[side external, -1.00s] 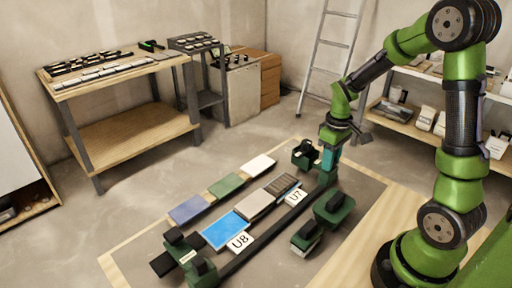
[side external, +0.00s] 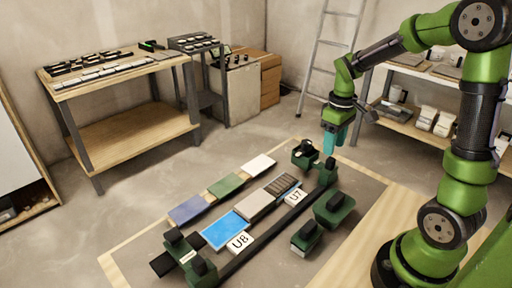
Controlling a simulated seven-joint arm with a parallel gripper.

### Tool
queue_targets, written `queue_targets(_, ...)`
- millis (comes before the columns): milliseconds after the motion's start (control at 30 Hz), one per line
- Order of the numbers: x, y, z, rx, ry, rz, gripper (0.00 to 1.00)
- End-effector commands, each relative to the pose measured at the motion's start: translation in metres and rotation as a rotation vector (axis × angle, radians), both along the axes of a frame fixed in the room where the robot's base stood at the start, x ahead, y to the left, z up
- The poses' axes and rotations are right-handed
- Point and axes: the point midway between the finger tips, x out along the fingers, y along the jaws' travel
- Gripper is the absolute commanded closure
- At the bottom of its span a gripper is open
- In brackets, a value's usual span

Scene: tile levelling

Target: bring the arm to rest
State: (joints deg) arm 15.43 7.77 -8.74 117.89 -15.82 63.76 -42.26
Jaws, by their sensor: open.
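My gripper (side external: 334,142) has teal fingers and hangs pointing down above the far right end of the tile fixture. It looks empty and apart from the parts below it. The jaws are too small to see a gap clearly. The green and black fixture rail (side external: 262,240) runs diagonally over the board. Beside it lie a blue tile (side external: 226,230), a beige tile (side external: 254,205) and a brown ribbed tile (side external: 279,187). White labels U8 (side external: 240,241) and U7 (side external: 296,197) stand by the rail.
A row of slate-blue (side external: 188,209), green (side external: 226,185) and white (side external: 258,165) tiles lies left of the fixture. Green blocks (side external: 334,208) stand right of the rail. A workbench (side external: 120,75), a ladder (side external: 330,55) and shelves (side external: 405,125) stand behind. Open floor lies left of the board.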

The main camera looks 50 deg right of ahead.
Motion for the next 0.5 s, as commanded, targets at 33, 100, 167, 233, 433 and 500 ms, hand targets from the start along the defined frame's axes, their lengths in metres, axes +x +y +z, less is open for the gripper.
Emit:
queue_targets(33, 0.0005, -0.0004, 0.0049, -0.002, -0.003, 0.0, 0.53)
queue_targets(100, 0.0003, -0.0002, 0.0093, -0.001, -0.001, -0.001, 0.53)
queue_targets(167, 0.0001, -0.0001, 0.0116, -0.001, -0.001, -0.001, 0.53)
queue_targets(233, -0.0001, 0.0, 0.0127, 0.0, -0.001, -0.001, 0.53)
queue_targets(433, -0.0001, 0.0, 0.0125, 0.0, 0.0, -0.001, 0.53)
queue_targets(500, -0.0001, -0.0001, 0.0124, -0.001, 0.0, -0.01, 0.53)
